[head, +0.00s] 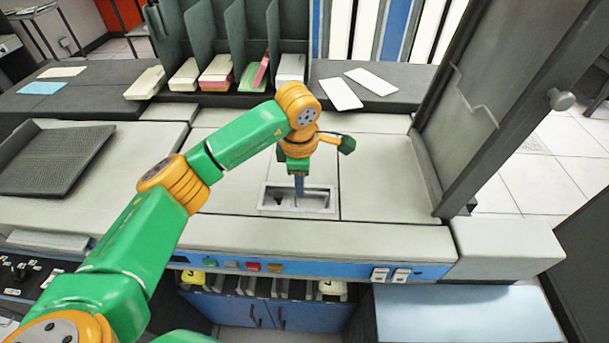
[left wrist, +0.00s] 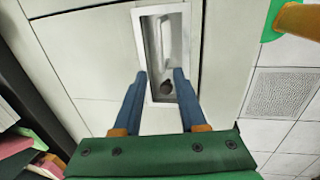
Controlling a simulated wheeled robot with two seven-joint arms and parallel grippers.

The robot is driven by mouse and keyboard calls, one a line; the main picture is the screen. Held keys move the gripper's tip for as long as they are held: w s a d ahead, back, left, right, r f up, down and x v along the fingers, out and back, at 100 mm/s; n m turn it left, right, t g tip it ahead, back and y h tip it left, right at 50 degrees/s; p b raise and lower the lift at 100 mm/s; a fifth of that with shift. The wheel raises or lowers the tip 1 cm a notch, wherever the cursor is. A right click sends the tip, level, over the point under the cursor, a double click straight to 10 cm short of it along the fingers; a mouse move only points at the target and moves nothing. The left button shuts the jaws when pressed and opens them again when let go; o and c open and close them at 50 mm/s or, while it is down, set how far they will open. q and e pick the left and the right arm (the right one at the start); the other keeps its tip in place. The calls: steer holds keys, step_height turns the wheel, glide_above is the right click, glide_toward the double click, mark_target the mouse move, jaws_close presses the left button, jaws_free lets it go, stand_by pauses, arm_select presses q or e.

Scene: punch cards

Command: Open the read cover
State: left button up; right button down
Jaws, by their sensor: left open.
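The read cover (head: 240,175) is a pale flat panel on top of the machine, and it lies flat, level with the panels around it. A white-framed rectangular recess (head: 325,203) is set in the panels; in the left wrist view the recess frame (left wrist: 139,35) holds a pale bar-like handle (left wrist: 166,42) and a dark round part (left wrist: 166,88). My left gripper (head: 299,192) points down over the recess. In the left wrist view its two blue fingers (left wrist: 160,74) are apart with nothing between them, one on each side of the recess. Contact with the handle cannot be told.
Card stacks (head: 184,74) stand in a dark rack (head: 236,45) behind the machine. Loose white cards (head: 340,93) lie on the grey ledge. A tall dark frame (head: 480,100) rises on the right. A dark sloped tray (head: 55,160) is at left. Buttons (head: 253,267) line the blue front strip.

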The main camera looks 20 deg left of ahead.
arm_select(q)
step_height(320, 180, down, 3)
steer(key=shift+s+a+r, duration=0.1)
steer(key=shift+s+a, duration=0.05)
steer(key=shift+w+f, duration=0.25)
steer(key=shift+w, duration=0.2)
steer(key=shift+s+r, duration=0.1)
steer(key=shift+s, duration=0.05)
jaws_close()
stand_by(0.8)
